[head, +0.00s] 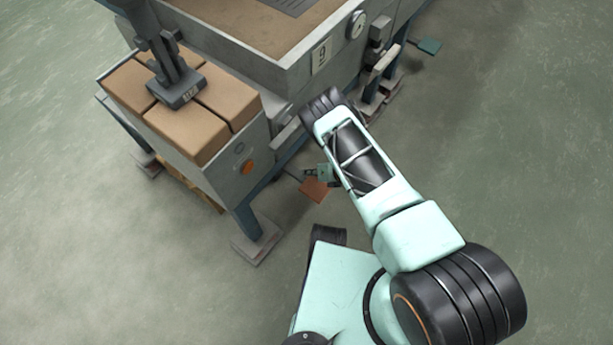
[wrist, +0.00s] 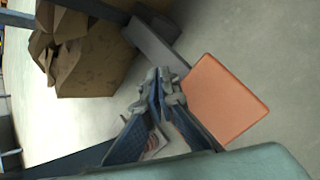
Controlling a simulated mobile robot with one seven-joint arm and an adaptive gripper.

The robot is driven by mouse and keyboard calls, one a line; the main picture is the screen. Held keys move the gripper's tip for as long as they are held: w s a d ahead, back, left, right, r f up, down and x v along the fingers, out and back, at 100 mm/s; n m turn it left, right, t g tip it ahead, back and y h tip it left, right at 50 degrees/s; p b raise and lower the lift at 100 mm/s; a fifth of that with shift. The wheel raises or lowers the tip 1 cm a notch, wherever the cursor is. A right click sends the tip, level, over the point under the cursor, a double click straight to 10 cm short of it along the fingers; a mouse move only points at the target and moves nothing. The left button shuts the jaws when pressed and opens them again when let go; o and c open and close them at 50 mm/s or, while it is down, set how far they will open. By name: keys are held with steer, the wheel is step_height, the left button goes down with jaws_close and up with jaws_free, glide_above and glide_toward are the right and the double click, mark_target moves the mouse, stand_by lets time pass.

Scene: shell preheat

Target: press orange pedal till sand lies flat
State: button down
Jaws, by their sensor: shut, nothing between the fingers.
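The orange pedal (head: 315,190) sits low by the floor, at the near right side of the machine. In the wrist view the orange pedal (wrist: 226,100) is a flat square plate just right of my fingertips. My gripper (wrist: 163,82) is shut and empty, its tips beside the pedal's left edge; I cannot tell whether they touch it. In the head view my gripper (head: 312,172) is small and partly hidden by my arm, just above the pedal. Brown sand (head: 225,25) lies in the upper bin; its evenness is hard to judge.
A box of brown blocks (head: 190,138) stands left, with an orange button (head: 247,168) on its side. A green pedal (head: 429,46) lies farther back. A dial (head: 357,24) is on the bin. A crumpled brown sack (wrist: 85,50) is under the machine. Floor is clear on the right.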

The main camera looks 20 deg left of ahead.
mark_target(307, 178)
step_height(307, 178, up, 4)
steer(key=p, duration=0.2)
steer(key=shift+a+p, duration=0.1)
steer(key=shift+p, duration=0.25)
steer(key=shift+w, duration=0.1)
stand_by(1.5)
